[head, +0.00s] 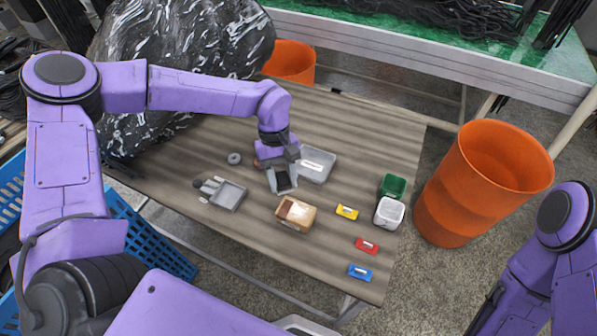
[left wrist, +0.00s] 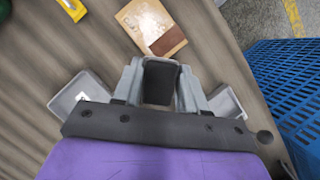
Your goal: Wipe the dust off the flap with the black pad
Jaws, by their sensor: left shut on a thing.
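My left gripper (head: 283,180) is shut on the black pad (left wrist: 158,82), which shows between its fingers in the left wrist view. The gripper is over the middle of the table, just behind a small tan cardboard box (head: 296,213). The box's top has a pale, mottled, dusty-looking part and a plain brown part; these also show on the box in the left wrist view (left wrist: 152,25). I cannot tell clearly which part is the flap. The pad looks apart from the box, with a gap in the wrist view. My right gripper is out of view; only its arm shows.
A grey dustpan-like tray (head: 229,196) lies left of the box, a grey tray (head: 329,165) behind it. Yellow (head: 347,212), red (head: 367,246) and blue (head: 360,271) pieces lie to the right, near green (head: 393,184) and white (head: 389,213) containers. An orange bin (head: 470,190) stands beside the table.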

